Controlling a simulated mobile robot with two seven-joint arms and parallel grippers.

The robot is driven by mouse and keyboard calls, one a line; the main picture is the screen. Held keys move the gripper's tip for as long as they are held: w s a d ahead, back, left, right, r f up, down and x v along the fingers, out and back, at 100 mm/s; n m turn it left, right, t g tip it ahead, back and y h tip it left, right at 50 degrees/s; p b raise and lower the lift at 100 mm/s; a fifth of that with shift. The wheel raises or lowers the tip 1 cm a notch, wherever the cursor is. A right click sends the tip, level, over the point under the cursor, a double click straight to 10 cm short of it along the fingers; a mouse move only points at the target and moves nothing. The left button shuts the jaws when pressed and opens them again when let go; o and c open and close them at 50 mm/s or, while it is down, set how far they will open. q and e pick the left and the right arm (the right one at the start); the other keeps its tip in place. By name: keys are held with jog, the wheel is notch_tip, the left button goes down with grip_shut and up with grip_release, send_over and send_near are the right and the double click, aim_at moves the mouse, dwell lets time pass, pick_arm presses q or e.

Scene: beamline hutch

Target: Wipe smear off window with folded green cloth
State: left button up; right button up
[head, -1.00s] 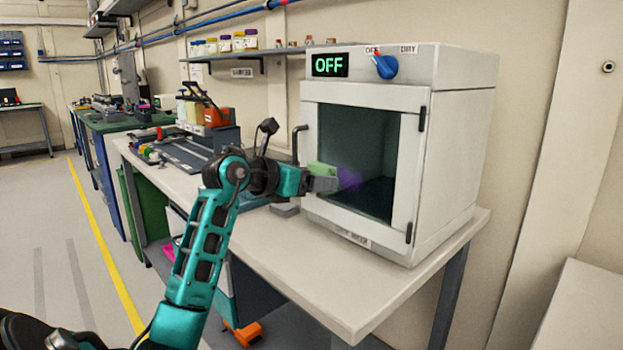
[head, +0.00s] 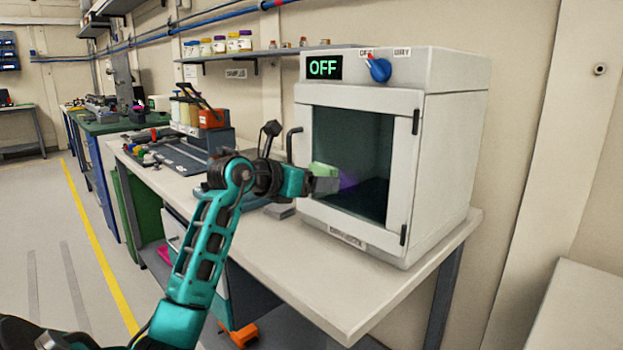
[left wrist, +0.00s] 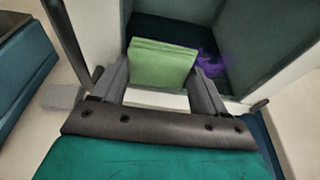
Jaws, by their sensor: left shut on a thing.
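The folded green cloth (head: 322,169) is held in my left gripper (head: 326,183) in front of the window (head: 365,150) of the white cabinet. In the left wrist view the cloth (left wrist: 160,64) stands upright between the two grey fingers of the left gripper (left wrist: 162,82), which are shut on it. A purple smear (head: 348,181) shows on the window just right of the gripper; it also shows in the left wrist view (left wrist: 208,66), right of the cloth. I cannot tell whether the cloth touches the glass. My right gripper is in neither view.
The white cabinet (head: 455,150) with a green OFF display and blue knob (head: 379,68) stands on the bench (head: 345,285). Its door handle (head: 292,145) sticks out left of the window. Trays and tools lie farther left. The bench front is clear.

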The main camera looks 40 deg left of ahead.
aim_at(350, 188)
pick_arm(q)
jog(key=shift+s+d+p, duration=0.2)
jog(key=shift+d+p, duration=0.35)
jog(key=shift+d, duration=1.4)
jog(key=shift+s+d+p, duration=0.15)
jog(key=shift+d+p, duration=0.35)
jog(key=shift+d, duration=1.4)
jog(key=shift+w+a, duration=0.1)
jog(key=shift+a, duration=0.45)
jog(key=a+b, duration=0.1)
jog(key=a, duration=0.6)
jog(key=shift+w+b, duration=0.3)
jog(key=shift+b, duration=0.05)
jog(key=s+b, duration=0.2)
jog(key=s, duration=0.4)
jog(key=shift+a, duration=0.25)
